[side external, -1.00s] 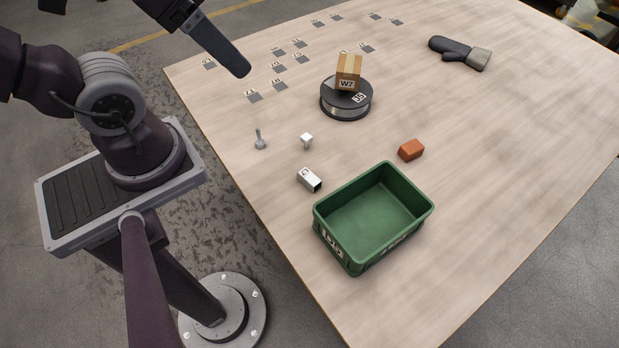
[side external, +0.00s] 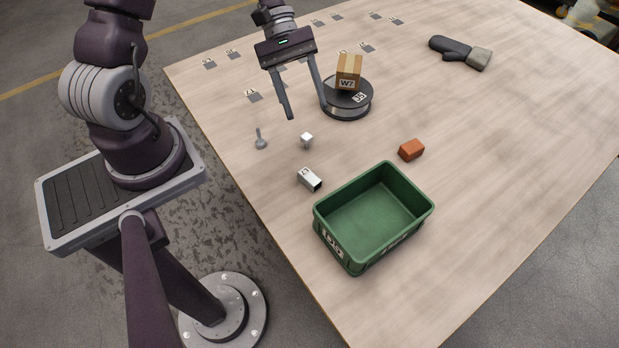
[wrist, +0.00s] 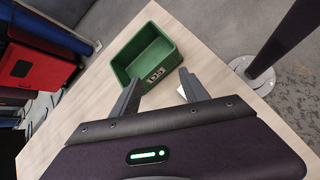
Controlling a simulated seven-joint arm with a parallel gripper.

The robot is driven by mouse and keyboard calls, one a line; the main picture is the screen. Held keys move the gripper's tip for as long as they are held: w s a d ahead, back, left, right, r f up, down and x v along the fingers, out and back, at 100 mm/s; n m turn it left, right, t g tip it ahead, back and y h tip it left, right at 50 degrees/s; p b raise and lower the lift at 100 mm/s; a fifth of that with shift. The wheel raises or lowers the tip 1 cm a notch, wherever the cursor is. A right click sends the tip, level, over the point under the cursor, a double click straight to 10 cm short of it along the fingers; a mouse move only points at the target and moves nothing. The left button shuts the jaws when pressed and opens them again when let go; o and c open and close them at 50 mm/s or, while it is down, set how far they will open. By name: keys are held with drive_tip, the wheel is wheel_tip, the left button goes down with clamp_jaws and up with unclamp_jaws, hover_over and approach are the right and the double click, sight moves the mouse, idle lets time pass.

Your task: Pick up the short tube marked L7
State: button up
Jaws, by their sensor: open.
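The short tube (side external: 309,180) is a small silver-white square tube with a dark open end. It lies on the table to the left of the green bin in the side view; the mark on it is too small to read surely. In the wrist view a small white piece (wrist: 181,92) shows partly behind one finger; I cannot tell if it is the tube. My gripper (side external: 307,112) is open and empty, fingers pointing down, above the table and farther back than the tube. Its spread fingers also show in the wrist view (wrist: 158,77).
A green bin (side external: 428,206) stands right of the tube. A small white piece (side external: 306,139) and a grey bolt-like piece (side external: 260,140) lie close by.

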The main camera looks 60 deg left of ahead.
sight(307, 174)
drive_tip(key=f+n+t+h, duration=0.1)
drive_tip(key=f+n, duration=0.1)
drive_tip(key=f, duration=0.5)
drive_tip(key=f+n+t+h, duration=0.1)
drive_tip(key=f+n+h, duration=0.1)
drive_tip(key=f, duration=0.5)
drive_tip(key=s+f+n+t+h, duration=0.1)
drive_tip(key=f+n, duration=0.3)
drive_tip(key=f, duration=0.3)
drive_tip(key=shift+a+f+t+h, duration=0.1)
drive_tip(key=shift+a+t+h, duration=0.15)
drive_tip(key=shift+t+h, duration=0.05)
drive_tip(key=x, duration=0.2)
drive_tip(key=shift+d+f, duration=0.2)
drive_tip(key=shift+f, duration=0.05)
drive_tip(key=shift+d+f, duration=0.1)
drive_tip(key=shift+d, duration=0.15)
clamp_jaws()
